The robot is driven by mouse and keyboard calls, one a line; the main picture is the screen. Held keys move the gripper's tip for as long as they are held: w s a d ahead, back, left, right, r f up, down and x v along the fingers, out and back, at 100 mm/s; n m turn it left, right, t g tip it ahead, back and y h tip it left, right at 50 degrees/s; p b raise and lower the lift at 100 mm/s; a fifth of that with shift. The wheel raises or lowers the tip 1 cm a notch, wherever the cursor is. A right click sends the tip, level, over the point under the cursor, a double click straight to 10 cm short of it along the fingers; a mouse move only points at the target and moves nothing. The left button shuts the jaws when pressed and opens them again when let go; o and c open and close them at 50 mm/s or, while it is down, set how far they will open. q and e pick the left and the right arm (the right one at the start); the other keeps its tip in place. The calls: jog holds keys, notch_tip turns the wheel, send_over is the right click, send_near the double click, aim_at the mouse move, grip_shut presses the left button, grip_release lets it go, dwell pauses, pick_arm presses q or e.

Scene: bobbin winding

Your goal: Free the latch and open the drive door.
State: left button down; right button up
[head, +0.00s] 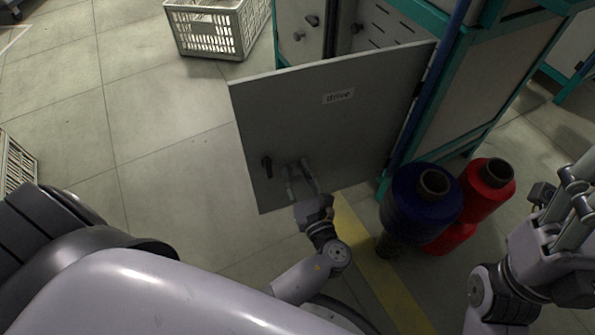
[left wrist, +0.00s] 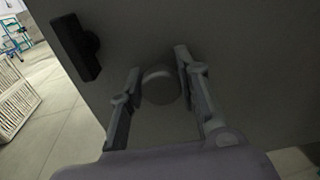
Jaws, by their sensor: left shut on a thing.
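The grey drive door (head: 335,130), labelled "drive", stands swung out from the cabinet (head: 490,90), hinged at its right edge. The interior shows past its top edge. A black latch handle (head: 267,167) sits near the door's free edge, roughly upright; it also shows in the left wrist view (left wrist: 76,47). My left gripper (head: 298,172) is at the door's lower part, right of the latch. In the left wrist view its fingers flank a round grey knob (left wrist: 160,86), and it is shut on this knob. My right gripper (head: 563,195) is at the right edge, away from the door; its finger opening is unclear.
A dark blue spool (head: 415,205) and red spools (head: 487,187) stand on the floor right of the door, near its hinge side. A white crate (head: 215,30) stands behind the door at upper left. Another crate (head: 18,165) is at the left edge. The floor left of the door is clear.

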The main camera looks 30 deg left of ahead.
aim_at(292, 139)
pick_arm(q)
jog(key=c, duration=1.2)
grip_release()
jog(key=shift+r, duration=0.1)
notch_tip(292, 139, up, 10)
jog(key=shift+f, duration=0.1)
